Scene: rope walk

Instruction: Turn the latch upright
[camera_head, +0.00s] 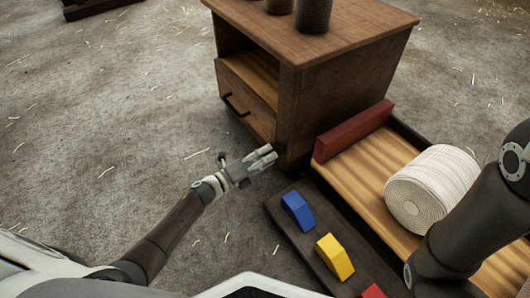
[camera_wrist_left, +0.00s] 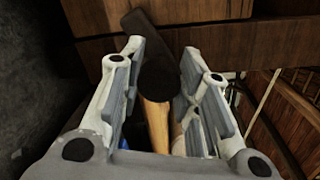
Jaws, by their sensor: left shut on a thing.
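The latch (camera_wrist_left: 160,78) shows in the left wrist view as a dark, rounded bar against brown wood. Its near end sits between my left fingers, and its far part leans to the upper left. My left gripper (camera_head: 266,155) is by the lower front corner of the wooden cabinet (camera_head: 330,100). The gripper also shows in the left wrist view (camera_wrist_left: 160,72), shut on the latch with a finger on each side. In the head view the gripper and its small size there keep me from making the latch out. My right gripper is not in view; only its arm shows.
A low wooden bench (camera_head: 375,172) with a red end board (camera_head: 352,132) and a white rope coil (camera_head: 430,185) stands at right. Blue (camera_head: 298,211) and yellow (camera_head: 335,256) wedges lie on its dark ledge. The floor at left is open with straw.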

